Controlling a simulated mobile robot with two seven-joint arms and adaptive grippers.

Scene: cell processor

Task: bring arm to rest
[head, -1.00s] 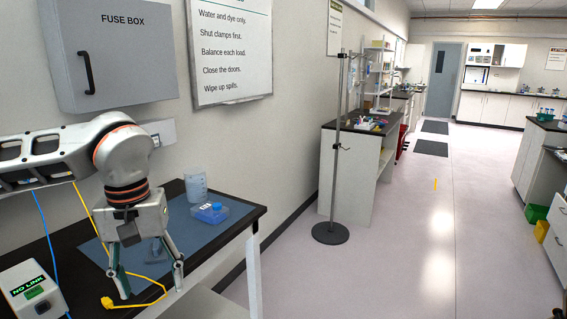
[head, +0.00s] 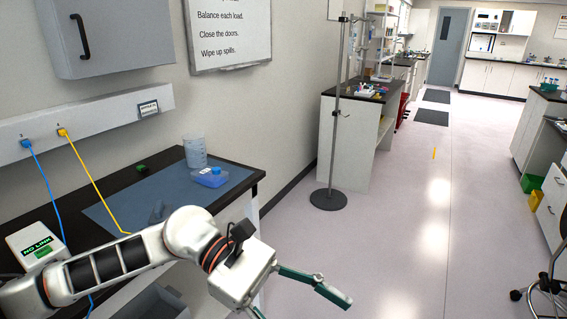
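My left arm reaches in from the lower left, across the front of the bench. Its gripper (head: 298,303) points right and down, past the bench's front edge and over the floor. One finger is stretched out to the right and the other is partly cut off by the bottom edge. The fingers are spread, with nothing seen between them. My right gripper is not in view.
The black bench (head: 255,178) carries a blue mat (head: 112,212), a clear beaker (head: 195,152), a blue-capped flask (head: 210,177) and a NO LINK box (head: 38,247). Yellow (head: 95,180) and blue (head: 45,200) cables hang from wall sockets.

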